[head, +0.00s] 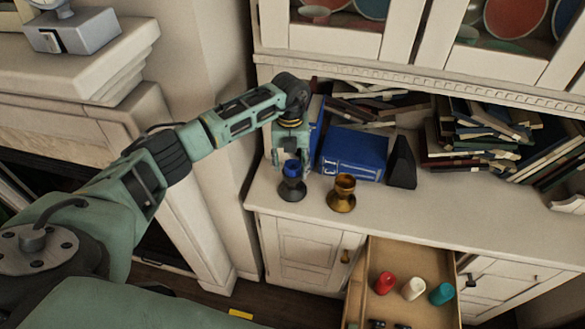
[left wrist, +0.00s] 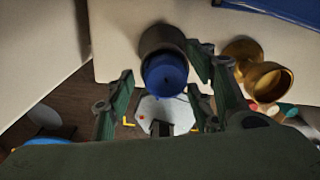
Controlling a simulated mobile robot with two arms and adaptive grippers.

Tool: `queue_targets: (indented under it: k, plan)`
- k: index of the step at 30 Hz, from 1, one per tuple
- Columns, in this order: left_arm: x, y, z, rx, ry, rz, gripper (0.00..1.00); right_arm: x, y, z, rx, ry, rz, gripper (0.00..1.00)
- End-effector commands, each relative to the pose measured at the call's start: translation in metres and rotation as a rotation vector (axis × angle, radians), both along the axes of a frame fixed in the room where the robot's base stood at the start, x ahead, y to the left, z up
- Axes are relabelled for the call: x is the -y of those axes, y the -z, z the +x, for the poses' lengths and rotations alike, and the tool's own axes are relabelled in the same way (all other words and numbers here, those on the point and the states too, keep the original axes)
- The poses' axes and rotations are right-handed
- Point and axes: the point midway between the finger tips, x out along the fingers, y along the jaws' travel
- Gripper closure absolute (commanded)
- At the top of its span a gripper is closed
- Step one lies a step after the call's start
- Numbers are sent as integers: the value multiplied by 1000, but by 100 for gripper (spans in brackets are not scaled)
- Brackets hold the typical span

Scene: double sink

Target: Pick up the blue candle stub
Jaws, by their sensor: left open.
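The blue candle stub (head: 292,169) stands upright in a dark goblet-shaped holder (head: 292,190) at the left front of the white cabinet top. My left gripper (head: 291,159) is above it, pointing down, open, with a finger on each side of the stub. In the left wrist view the blue stub (left wrist: 166,76) shows between the spread fingers of the gripper (left wrist: 160,68), with the dark holder (left wrist: 160,38) beyond. I cannot tell whether a finger touches the stub. My right gripper is in neither view.
A brass goblet (head: 342,194) stands close to the right of the dark holder. Blue books (head: 354,154) and a black wedge (head: 402,163) stand behind. An open drawer (head: 368,262) below holds red, white and teal candle stubs. The cabinet top is clear at right front.

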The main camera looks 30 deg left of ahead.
Motion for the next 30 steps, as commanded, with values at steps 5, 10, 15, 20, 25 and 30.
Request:
queue_targets:
  k: [5, 10, 15, 20, 25, 30]
  plan:
    - [0, 0, 0, 0, 0, 0, 60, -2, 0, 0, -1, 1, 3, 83]
    - [0, 0, 0, 0, 0, 0, 75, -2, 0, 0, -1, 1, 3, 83]
    - [0, 0, 0, 0, 0, 0, 90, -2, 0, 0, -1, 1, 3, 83]
    - [0, 0, 0, 0, 0, 0, 96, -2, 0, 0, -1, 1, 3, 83]
    - [0, -1, 0, 1, 0, 0, 96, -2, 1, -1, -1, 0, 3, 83]
    - [0, -10, 1, 3, 0, 1, 96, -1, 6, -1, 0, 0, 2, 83]
